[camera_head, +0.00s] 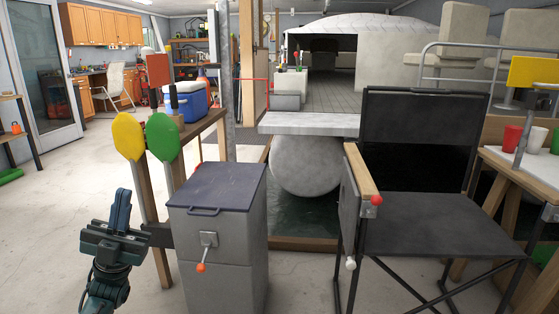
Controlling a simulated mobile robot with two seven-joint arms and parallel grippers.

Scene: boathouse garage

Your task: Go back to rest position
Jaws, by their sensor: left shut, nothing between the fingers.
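My left gripper (122,198) is at the lower left of the head view, with its blue-grey fingers pointing up. Its fingers are together and nothing shows between them. It stands left of a grey bin (215,240) with a dark lid, apart from it, over the pale floor. My right gripper is not in view.
A yellow paddle (129,136) and a green paddle (163,138) stand upright behind the gripper. A black folding chair (430,228) fills the right front. A blue cooler (184,101) sits on a wooden bench. The floor (50,220) at left is clear.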

